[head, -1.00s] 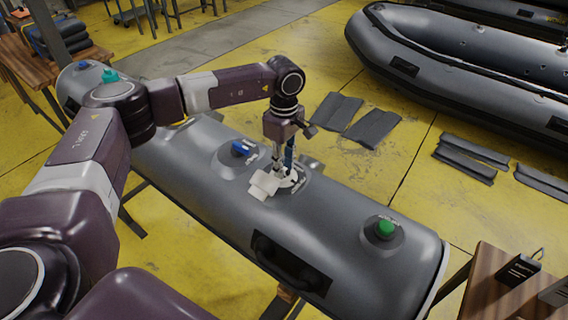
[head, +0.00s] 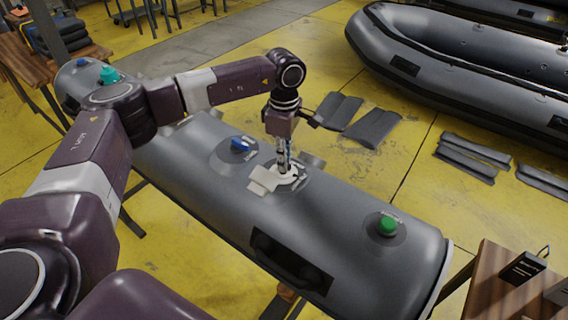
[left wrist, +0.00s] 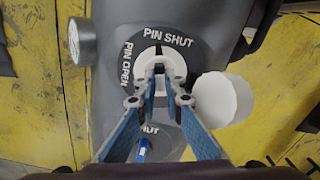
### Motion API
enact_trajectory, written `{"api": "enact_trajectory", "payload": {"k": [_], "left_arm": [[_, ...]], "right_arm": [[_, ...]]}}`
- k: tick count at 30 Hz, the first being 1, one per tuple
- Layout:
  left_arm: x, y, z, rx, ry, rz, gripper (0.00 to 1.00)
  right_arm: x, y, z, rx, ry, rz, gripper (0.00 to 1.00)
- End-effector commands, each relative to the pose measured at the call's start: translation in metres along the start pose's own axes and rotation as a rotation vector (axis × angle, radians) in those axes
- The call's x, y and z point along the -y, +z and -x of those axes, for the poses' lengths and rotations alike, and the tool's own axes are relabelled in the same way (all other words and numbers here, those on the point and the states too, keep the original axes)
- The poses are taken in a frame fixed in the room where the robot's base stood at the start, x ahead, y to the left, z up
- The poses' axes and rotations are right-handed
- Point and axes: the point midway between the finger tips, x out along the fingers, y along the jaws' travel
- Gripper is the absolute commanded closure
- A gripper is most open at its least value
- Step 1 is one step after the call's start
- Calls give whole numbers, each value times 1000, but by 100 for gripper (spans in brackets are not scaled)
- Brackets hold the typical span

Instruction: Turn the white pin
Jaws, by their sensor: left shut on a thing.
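The white pin (left wrist: 150,54) sits in a white valve seat on the grey tube, inside a dark ring lettered PIN SHUT at the top and PIN OPEN at the left in the left wrist view. The valve also shows in the head view (head: 293,180). My left gripper (head: 284,168) points down at the valve, its fingertips (left wrist: 159,78) closed together on the pin and hiding part of it. A white cap (left wrist: 224,99) lies beside the valve; it shows in the head view (head: 264,180) too. My right gripper is not in view.
The grey tube (head: 200,200) carries a blue valve (head: 240,146), a green valve (head: 387,226) and a dark handle (head: 290,262). A grey inflatable boat (head: 440,85) stands behind right. A wooden table (head: 490,290) is at lower right. Flat grey pieces (head: 372,128) lie on the floor.

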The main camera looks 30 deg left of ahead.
Motion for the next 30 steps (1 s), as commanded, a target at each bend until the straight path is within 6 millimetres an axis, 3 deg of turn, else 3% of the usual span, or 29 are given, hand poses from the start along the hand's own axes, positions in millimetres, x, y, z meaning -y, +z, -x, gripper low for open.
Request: {"api": "enact_trajectory", "payload": {"k": [12,30], "left_arm": [[-2,0,-1,2,5,394,100],[-4,-1,1,4,5,958,100]], "right_arm": [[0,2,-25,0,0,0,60],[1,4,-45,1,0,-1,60]]}}
